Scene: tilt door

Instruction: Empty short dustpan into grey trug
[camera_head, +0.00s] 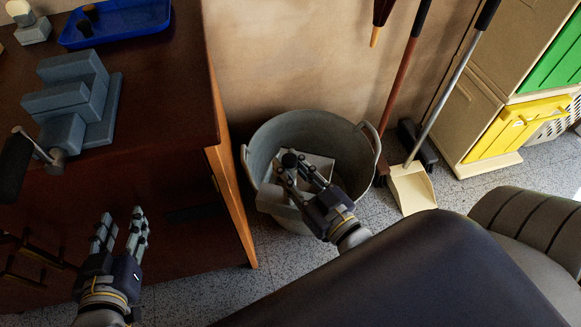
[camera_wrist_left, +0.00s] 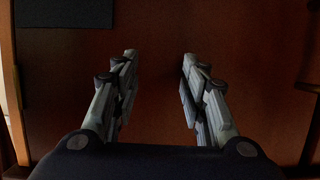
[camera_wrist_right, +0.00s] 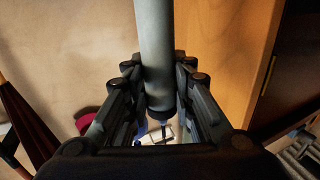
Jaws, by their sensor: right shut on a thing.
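The grey trug (camera_head: 268,138) is a round metal tub with side handles, on the floor right of the workbench. My right gripper (camera_head: 299,172) is over its opening. In the right wrist view, the gripper (camera_wrist_right: 160,90) is shut around a grey rod-like handle (camera_wrist_right: 154,40) with a dark end. Pale flat pieces (camera_head: 320,165) show around the fingers within the trug's outline. I cannot tell which are the short dustpan and which are contents; the gripper partly hides them. My left gripper (camera_head: 122,221) is open and empty before the workbench front, its fingers apart in the left wrist view (camera_wrist_left: 160,80).
The brown workbench (camera_head: 150,90) carries a grey stepped block (camera_head: 75,95) and a blue tray (camera_head: 115,22). A long-handled dustpan (camera_head: 412,190) and a broom (camera_head: 400,85) lean right of the trug. A dark padded seat (camera_head: 420,265) fills the lower right.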

